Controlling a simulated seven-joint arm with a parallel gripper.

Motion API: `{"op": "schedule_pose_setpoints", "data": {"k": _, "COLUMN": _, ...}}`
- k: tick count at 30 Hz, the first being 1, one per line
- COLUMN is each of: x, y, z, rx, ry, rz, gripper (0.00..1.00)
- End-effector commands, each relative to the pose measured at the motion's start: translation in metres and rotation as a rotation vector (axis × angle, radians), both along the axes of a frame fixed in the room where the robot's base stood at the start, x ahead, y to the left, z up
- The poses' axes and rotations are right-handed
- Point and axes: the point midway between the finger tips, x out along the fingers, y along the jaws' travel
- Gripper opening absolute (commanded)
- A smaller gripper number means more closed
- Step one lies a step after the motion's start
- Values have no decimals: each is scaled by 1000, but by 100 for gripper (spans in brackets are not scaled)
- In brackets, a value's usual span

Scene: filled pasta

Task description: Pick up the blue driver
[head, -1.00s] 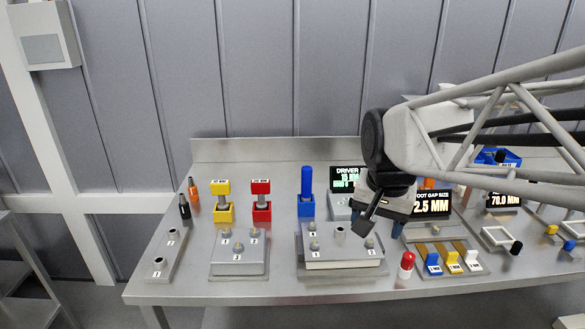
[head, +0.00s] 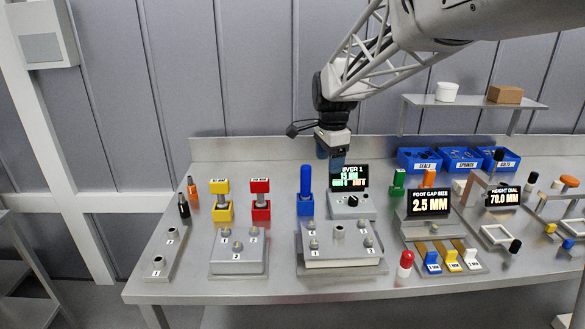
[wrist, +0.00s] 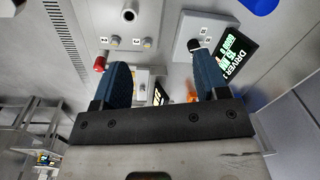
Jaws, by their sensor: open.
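The blue driver (head: 306,182) stands upright in a blue square holder (head: 306,207) on the steel bench, left of the driver display. My gripper (head: 330,160) hangs up and to the right of the driver in the head view, in front of the back wall and close above the display. In the wrist view my gripper (wrist: 166,82) shows two blue fingers spread apart with nothing held between them. A blue shape (wrist: 262,5), probably the driver or its holder, is cut off at the top right of that view.
The driver display (head: 348,177) sits on a grey dial box (head: 353,204) right of the driver. Red (head: 261,200) and yellow (head: 221,201) tools stand to its left. A grey fixture block (head: 340,249) lies in front. Blue bins (head: 419,159) stand at the back right.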

Motion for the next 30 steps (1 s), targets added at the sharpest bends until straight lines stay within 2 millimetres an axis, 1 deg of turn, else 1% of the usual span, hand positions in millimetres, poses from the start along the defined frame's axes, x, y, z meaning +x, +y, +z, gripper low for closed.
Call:
{"op": "schedule_pose_setpoints", "data": {"k": 1, "x": 14, "y": 4, "z": -5, "rx": 2, "ry": 7, "rz": -36, "gripper": 67}}
{"op": "schedule_pose_setpoints", "data": {"k": 6, "x": 57, "y": 15, "z": -19, "rx": 9, "ry": 26, "rz": -176, "gripper": 67}}
{"op": "schedule_pose_setpoints", "data": {"k": 12, "x": 104, "y": 29, "z": -39, "rx": 13, "ry": 47, "rz": -336, "gripper": 67}}
{"op": "schedule_pose_setpoints", "data": {"k": 15, "x": 123, "y": 34, "z": -48, "rx": 14, "ry": 56, "rz": -405, "gripper": 67}}
{"op": "schedule_pose_setpoints", "data": {"k": 18, "x": 137, "y": 39, "z": -56, "rx": 15, "ry": 61, "rz": -457, "gripper": 67}}
{"op": "schedule_pose_setpoints", "data": {"k": 21, "x": 146, "y": 42, "z": -60, "rx": 15, "ry": 64, "rz": -491, "gripper": 67}}
{"op": "schedule_pose_setpoints", "data": {"k": 24, "x": 150, "y": 43, "z": -62, "rx": 14, "ry": 66, "rz": -507, "gripper": 67}}
{"op": "schedule_pose_setpoints", "data": {"k": 30, "x": 151, "y": 43, "z": -63, "rx": 15, "ry": 66, "rz": -511, "gripper": 67}}
